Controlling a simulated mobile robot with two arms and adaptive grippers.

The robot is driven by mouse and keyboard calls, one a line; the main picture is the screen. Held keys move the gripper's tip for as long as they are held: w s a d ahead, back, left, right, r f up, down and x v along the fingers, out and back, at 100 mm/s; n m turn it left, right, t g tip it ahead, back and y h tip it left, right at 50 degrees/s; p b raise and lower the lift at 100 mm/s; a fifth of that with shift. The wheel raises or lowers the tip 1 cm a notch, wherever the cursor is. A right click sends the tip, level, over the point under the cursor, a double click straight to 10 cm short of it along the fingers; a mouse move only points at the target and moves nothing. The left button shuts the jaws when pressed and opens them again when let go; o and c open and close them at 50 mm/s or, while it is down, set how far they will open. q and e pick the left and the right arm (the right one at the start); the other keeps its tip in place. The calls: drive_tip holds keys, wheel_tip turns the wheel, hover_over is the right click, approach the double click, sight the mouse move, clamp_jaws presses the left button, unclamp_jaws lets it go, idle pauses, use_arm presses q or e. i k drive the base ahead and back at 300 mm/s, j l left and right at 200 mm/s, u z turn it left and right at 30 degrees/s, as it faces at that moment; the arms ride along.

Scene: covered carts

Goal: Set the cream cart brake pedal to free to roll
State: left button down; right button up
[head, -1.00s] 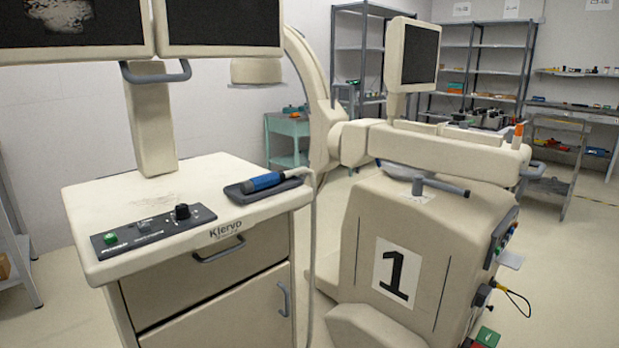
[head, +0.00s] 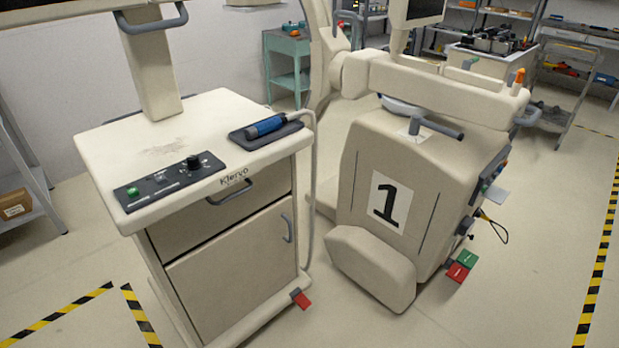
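A cream cart (head: 228,238) with the name Klervo, a drawer and a door stands at left. A small red pedal (head: 303,300) on a grey mount sticks out low at its front right corner. A second cream wheeled unit (head: 433,190), marked 1, stands to its right. It has a green pedal (head: 467,258) and a red pedal (head: 457,272) side by side low at its right. In the head view, the green one appears to sit farther back; I cannot tell which is pressed. Neither of my grippers is in view.
Open floor (head: 520,305) lies in front of the marked unit and to its right. Yellow-black tape (head: 600,250) runs along the right, with more at lower left. A black cable loop (head: 497,229) hangs beside the unit. Shelves stand behind and at far left.

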sight(300, 300)
drive_tip(key=i+l+u, duration=0.3)
drive_tip(key=l, duration=0.8)
drive_tip(key=i+l+u, duration=0.15)
drive_tip(key=l+u, duration=0.15)
drive_tip(key=l, duration=0.8)
drive_tip(key=l+u, duration=0.35)
drive_tip(key=l, duration=0.75)
drive_tip(key=i, duration=0.05)
